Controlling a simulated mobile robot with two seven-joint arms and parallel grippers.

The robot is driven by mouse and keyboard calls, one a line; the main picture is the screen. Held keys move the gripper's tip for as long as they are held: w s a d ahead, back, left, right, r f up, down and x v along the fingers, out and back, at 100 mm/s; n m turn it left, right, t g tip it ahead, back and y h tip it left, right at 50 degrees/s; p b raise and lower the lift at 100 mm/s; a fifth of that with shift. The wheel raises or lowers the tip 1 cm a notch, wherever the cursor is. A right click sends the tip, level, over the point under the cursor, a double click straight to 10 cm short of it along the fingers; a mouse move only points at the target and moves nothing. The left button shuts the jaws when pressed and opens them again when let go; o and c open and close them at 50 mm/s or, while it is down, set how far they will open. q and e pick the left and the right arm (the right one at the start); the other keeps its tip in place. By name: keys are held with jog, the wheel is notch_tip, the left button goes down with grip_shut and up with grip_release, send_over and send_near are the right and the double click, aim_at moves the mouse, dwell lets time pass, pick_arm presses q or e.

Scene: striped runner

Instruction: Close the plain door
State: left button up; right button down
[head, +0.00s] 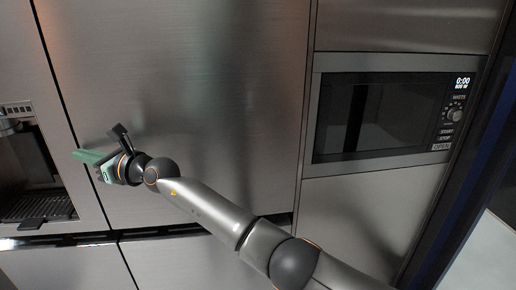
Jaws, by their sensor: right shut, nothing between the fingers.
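The plain door (190,80) is the large brushed-steel fridge panel in the middle of the head view, with no dispenser in it. A dark seam runs down its left edge, and a dark gap shows along its bottom. I cannot tell from this view whether it is fully flush. My right gripper (80,156), with green fingers, is shut and empty. It is in front of the door's lower left part, its fingertips pointing left across the seam. Whether it touches the door is unclear. My right arm hides part of the door's lower right area. My left gripper is not in view.
The neighbouring door with a dispenser (35,165) is at the left. A built-in microwave (385,115) is at the right in a steel cabinet. Lower steel drawers (65,268) run below the doors.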

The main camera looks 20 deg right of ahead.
jog(key=shift+w, duration=0.3)
jog(key=shift+w+d+r, duration=0.15)
jog(key=shift+d+r, duration=0.05)
jog(key=shift+r, duration=0.05)
